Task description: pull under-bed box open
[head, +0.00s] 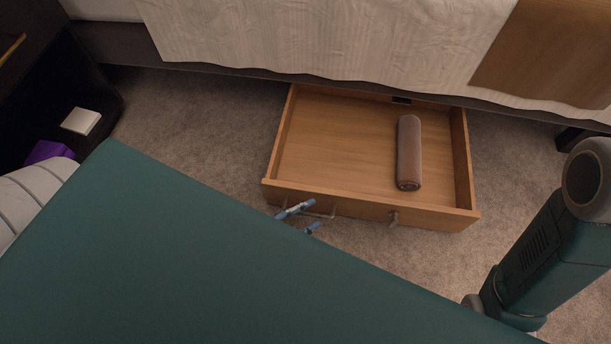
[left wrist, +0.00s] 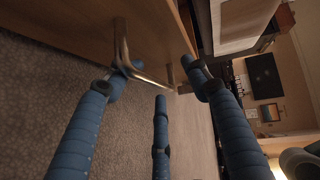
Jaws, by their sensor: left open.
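The under-bed box (head: 335,137) is a wooden drawer standing well out from under the bed. Its front panel (head: 360,209) carries a metal handle (head: 322,214) left of its middle and a second knob-like fitting (head: 394,218) to the right. My left gripper (head: 304,218) is open at the left handle; its blue fingertips show past my teal body. In the left wrist view, the handle (left wrist: 148,77) runs between the spread blue fingers of the left gripper (left wrist: 158,82). One fingertip looks close to or against the bar; I cannot tell which. My right gripper is out of view.
A brown rolled item (head: 409,152) lies in the box. The bed (head: 330,35) overhangs the box's back. A white block (head: 81,121) and a purple item (head: 48,153) are at the left. Carpet (head: 205,125) is clear on either side of the box.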

